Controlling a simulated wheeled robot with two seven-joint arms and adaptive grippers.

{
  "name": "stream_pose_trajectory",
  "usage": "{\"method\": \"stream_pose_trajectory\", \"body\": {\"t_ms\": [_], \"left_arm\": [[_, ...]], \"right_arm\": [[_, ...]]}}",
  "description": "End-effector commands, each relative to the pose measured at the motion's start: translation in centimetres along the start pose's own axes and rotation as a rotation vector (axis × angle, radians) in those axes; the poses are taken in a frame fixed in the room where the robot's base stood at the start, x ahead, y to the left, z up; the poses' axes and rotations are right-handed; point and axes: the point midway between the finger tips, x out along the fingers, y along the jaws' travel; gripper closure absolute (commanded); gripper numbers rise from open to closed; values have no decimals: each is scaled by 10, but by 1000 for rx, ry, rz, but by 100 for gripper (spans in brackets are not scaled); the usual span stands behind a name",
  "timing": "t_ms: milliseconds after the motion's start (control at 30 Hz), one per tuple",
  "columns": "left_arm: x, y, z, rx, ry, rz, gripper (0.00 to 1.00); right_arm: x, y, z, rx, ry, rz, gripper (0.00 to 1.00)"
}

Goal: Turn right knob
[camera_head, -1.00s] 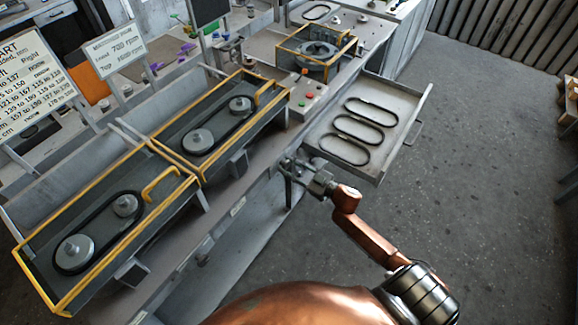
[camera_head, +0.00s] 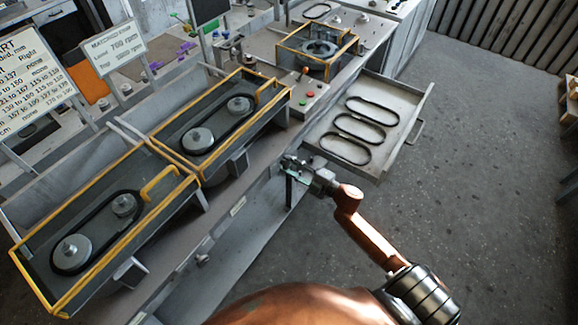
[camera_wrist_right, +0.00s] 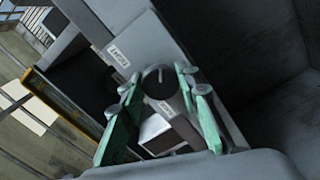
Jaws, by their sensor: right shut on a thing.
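The right knob (camera_wrist_right: 159,80) is dark and round with a pale pointer mark, in the right wrist view. It sits beside a small label (camera_wrist_right: 121,58) that seems to read "RIGHT". My right gripper (camera_wrist_right: 160,83) has its green fingers on both sides of the knob and is shut on it. My left gripper is in neither view.
Two yellow-framed belt housings (camera_head: 80,235) (camera_head: 215,125) stand on the bench to the left. An open drawer tray (camera_head: 398,135) with several belts juts out behind my right gripper. A small button panel (camera_head: 308,95) is close by.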

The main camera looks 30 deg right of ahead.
Motion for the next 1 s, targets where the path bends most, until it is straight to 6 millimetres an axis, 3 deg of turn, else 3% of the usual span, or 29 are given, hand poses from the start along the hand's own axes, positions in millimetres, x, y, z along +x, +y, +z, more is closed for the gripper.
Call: {"method": "stream_pose_trajectory", "body": {"t_ms": [500, 1000], "left_arm": [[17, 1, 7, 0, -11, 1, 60], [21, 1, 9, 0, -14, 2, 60]], "right_arm": [[0, -1, 1, -386, -1, -1, 94], [0, 0, 0, -489, 0, -2, 94]]}}
